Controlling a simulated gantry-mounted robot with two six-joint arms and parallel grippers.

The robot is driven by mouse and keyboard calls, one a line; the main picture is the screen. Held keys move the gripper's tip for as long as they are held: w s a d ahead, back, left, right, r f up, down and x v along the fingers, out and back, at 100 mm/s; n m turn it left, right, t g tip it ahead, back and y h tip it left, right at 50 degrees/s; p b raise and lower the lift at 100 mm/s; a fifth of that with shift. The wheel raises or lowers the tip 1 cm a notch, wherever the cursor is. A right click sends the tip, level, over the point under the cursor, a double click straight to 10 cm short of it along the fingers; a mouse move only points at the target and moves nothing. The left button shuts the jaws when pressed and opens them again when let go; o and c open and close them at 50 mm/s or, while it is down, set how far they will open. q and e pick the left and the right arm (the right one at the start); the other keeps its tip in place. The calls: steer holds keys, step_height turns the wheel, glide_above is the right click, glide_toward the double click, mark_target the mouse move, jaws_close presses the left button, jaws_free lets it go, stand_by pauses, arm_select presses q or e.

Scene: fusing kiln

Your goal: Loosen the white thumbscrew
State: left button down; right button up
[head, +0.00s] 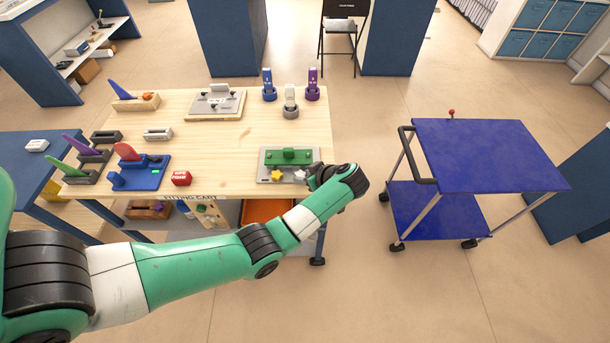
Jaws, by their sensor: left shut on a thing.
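A fixture with a grey base plate (268,178) and a green bar (289,155) sits at the front right corner of the wooden cart top. A yellow star-shaped knob (277,175) and the white thumbscrew (299,175) stand along its front side. My left gripper (309,176) reaches in from the right over the fixture's right end. It is shut on the white thumbscrew, whose left part shows beside the dark fingers. The wrist hides the right end of the fixture and the exact finger contact. My right gripper is not in view.
A blue trolley (490,155) stands to the right, with open floor between.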

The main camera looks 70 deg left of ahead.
arm_select(q)
steer(key=shift+w+n+g+b, duration=0.15)
steer(key=shift+n+g+b, duration=0.3)
steer(key=shift+n, duration=0.25)
steer(key=n+g+b, duration=0.1)
steer(key=b, duration=0.3)
steer(key=n+g+h+b, duration=0.1)
steer(key=n+b, duration=0.1)
steer(key=b, duration=0.2)
steer(key=n+g+h+b, duration=0.1)
steer(key=b, duration=0.3)
steer(key=shift+w+a+f+n+b, duration=0.25)
steer(key=shift+w+a+n+b, duration=0.05)
steer(key=shift+w+b, duration=0.1)
steer(key=shift+r+g+b, duration=0.25)
steer(key=shift+b, duration=0.2)
steer(key=c, duration=0.7)
jaws_free()
steer(key=shift+o, duration=1.3)
steer(key=shift+s+d, duration=0.1)
